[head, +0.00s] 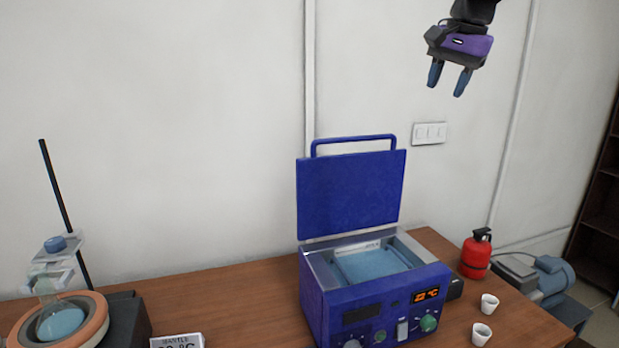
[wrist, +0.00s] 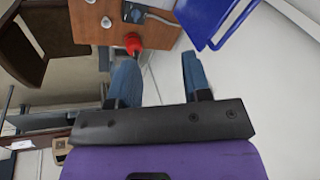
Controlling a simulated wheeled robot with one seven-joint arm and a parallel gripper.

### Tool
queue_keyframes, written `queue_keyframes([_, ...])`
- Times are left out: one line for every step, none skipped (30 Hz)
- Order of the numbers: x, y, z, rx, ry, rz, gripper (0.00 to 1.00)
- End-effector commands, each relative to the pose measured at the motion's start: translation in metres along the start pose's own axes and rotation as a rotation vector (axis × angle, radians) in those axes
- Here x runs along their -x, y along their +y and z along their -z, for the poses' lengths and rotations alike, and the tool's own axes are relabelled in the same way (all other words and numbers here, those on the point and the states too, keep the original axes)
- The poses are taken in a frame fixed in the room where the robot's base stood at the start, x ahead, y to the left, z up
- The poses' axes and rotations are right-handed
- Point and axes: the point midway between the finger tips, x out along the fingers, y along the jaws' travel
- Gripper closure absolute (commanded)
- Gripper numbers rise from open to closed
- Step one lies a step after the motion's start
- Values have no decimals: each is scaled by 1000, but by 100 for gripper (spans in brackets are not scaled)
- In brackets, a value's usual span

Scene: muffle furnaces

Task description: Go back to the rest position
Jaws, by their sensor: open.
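My gripper (head: 449,82) hangs high at the upper right in the head view, in front of the white wall and well above the table. Its two blue fingers are apart with nothing between them. The wrist view also shows my gripper (wrist: 160,85) open and empty. The blue furnace (head: 375,305) stands on the wooden table (head: 225,290) below and to the left of my gripper. Its lid (head: 352,192) is raised upright, and a light blue interior shows. Part of the blue lid also shows at the top of the wrist view (wrist: 212,18).
Two white cups (head: 489,303) stand right of the furnace. A red canister (head: 476,255) is behind them, beside a blue-grey pump (head: 552,278). A flask in a round heater (head: 95,310) with a tall rod is at left. The air around my gripper is clear.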

Motion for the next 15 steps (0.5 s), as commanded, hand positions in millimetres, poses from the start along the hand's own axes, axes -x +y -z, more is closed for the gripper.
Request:
queue_keyframes([6,17,-12,33,7,6,56])
queue_keyframes([8,26,-19,55,12,9,56])
queue_keyframes([10,37,-28,86,18,13,56])
queue_keyframes([11,46,-35,108,23,15,56])
queue_keyframes([12,55,-41,132,29,17,56])
queue_keyframes([12,67,-51,162,36,18,56])
queue_keyframes([13,76,-58,185,42,19,56])
queue_keyframes([13,84,-65,208,48,21,56])
queue_keyframes([12,96,-76,240,55,21,56])
queue_keyframes([11,104,-83,263,61,22,56])
queue_keyframes([10,113,-91,287,67,22,56])
queue_keyframes([8,125,-101,318,76,22,56])
queue_keyframes([7,133,-109,342,82,22,56])
queue_keyframes([5,142,-117,365,88,21,56])
queue_keyframes([1,154,-127,397,97,19,56])
